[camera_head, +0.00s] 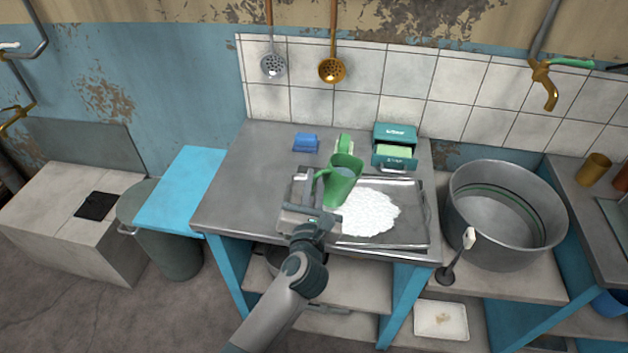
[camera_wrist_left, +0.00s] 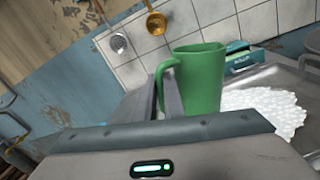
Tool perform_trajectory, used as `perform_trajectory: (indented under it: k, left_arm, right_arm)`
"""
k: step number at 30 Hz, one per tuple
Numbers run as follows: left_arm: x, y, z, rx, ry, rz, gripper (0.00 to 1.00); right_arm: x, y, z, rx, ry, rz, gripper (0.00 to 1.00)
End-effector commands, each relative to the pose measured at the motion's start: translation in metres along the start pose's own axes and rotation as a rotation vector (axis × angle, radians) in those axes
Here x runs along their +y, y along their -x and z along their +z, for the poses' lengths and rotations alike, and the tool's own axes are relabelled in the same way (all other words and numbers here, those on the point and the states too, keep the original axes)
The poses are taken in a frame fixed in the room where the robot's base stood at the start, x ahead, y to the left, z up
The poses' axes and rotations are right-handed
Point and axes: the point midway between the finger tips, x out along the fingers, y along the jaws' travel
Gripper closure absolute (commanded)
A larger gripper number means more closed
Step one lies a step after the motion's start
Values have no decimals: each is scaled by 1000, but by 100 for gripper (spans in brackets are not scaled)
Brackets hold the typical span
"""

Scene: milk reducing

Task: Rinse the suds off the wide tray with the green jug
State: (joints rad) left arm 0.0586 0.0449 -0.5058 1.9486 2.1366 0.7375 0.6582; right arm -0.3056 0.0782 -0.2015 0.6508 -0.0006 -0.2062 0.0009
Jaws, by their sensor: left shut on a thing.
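The green jug (camera_head: 341,186) is held over the left part of the wide metal tray (camera_head: 420,236); it also shows in the left wrist view (camera_wrist_left: 204,82). It looks about upright, and no stream leaves it. My left gripper (camera_head: 313,188) is shut on the jug's handle, with its fingers at the handle in the left wrist view (camera_wrist_left: 166,92). White suds (camera_head: 368,213) cover much of the tray's middle, right of and below the jug. The tray lies on the metal table. The jug hides part of the tray. My right gripper is not in view.
Behind the tray stand a teal box (camera_head: 395,134), a light green object (camera_head: 345,144) and a blue block (camera_head: 306,142). A large metal pot (camera_head: 505,215) is right of the table. The table's left part (camera_head: 237,190) is clear. Two ladles hang on the tiled wall.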

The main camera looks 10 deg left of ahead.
Motion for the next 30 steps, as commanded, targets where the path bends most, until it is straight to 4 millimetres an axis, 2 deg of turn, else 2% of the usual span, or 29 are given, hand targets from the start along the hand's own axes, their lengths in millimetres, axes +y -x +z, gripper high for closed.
perform_trajectory:
  k: [16,30]
  left_arm:
    - [4,0,13,-3,-121,0,100]
    - [5,0,25,-3,-318,0,100]
  right_arm:
    - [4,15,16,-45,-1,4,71]
    - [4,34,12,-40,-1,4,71]
